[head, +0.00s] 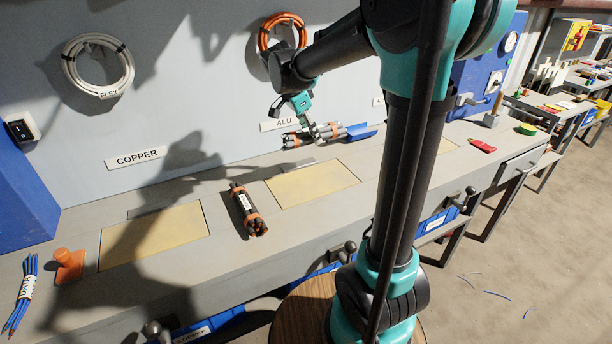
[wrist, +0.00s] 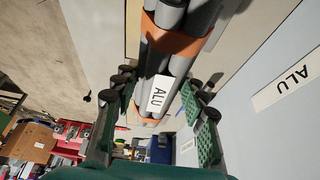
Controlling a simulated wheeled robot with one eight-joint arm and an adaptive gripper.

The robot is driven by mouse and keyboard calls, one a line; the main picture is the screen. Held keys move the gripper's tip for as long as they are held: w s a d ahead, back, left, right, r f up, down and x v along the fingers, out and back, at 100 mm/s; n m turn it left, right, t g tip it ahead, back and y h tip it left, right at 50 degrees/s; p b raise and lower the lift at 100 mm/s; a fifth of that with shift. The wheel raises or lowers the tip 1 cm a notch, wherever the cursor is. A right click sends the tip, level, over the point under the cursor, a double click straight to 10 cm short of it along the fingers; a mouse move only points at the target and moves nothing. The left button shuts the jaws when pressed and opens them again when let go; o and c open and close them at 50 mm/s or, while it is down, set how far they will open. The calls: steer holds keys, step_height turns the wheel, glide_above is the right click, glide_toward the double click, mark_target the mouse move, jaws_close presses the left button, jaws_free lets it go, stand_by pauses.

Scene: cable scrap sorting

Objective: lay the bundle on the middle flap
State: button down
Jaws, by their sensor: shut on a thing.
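A bundle of grey cables (head: 331,131) with orange bands is in my gripper (head: 310,118), in front of the wall's ALU sign. In the wrist view the bundle (wrist: 170,60) shows a white ALU label and lies between the green finger pads of my gripper (wrist: 160,115), which is shut on it. The middle flap (head: 312,184) is a bare yellow panel in the bench top. In the head view the bundle appears above and behind it; its exact height is hard to tell.
A dark bundle (head: 245,210) lies between the middle flap and the left flap (head: 155,235). An orange stopper-like piece (head: 68,265) and blue cables (head: 24,295) are at the left. A blue piece (head: 361,132) shows beside the held bundle. A red object (head: 482,145) lies at the right.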

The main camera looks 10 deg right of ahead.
step_height(320, 180, down, 16)
steer(key=shift+d+r, duration=0.1)
steer(key=shift+r, duration=0.15)
stand_by(0.4)
steer(key=c, duration=0.9)
jaws_free()
steer(key=shift+f, duration=0.1)
steer(key=shift+o, duration=0.2)
steer(key=v, duration=1.2)
